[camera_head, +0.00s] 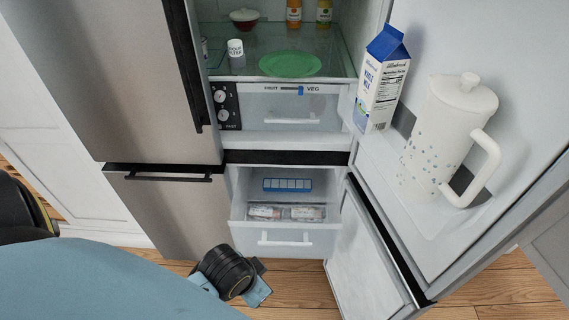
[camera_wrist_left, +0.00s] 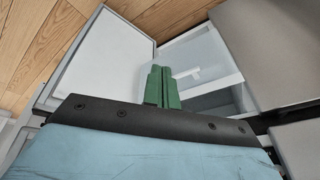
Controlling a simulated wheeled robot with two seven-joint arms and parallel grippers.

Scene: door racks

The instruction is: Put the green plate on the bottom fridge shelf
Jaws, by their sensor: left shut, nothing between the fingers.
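The green plate (camera_head: 290,64) lies flat on the glass bottom shelf (camera_head: 243,67) of the open fridge, just above the clear veg drawer, in the head view. My left gripper shows in the wrist view, its two green fingers (camera_wrist_left: 162,88) together and shut with nothing between them. They point toward the lower compartment and its drawer, well away from the plate. In the head view a black and blue part of my arm shows low in front of the freezer drawer, and its fingers cannot be made out there. My right gripper is not in view.
A white cup (camera_head: 235,48) stands left of the plate; a red bowl (camera_head: 244,18) and two bottles stand behind. The open right door holds a milk carton (camera_head: 382,80) and a white pitcher (camera_head: 452,135). Below, a freezer drawer (camera_head: 285,238) sits in the open lower compartment.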

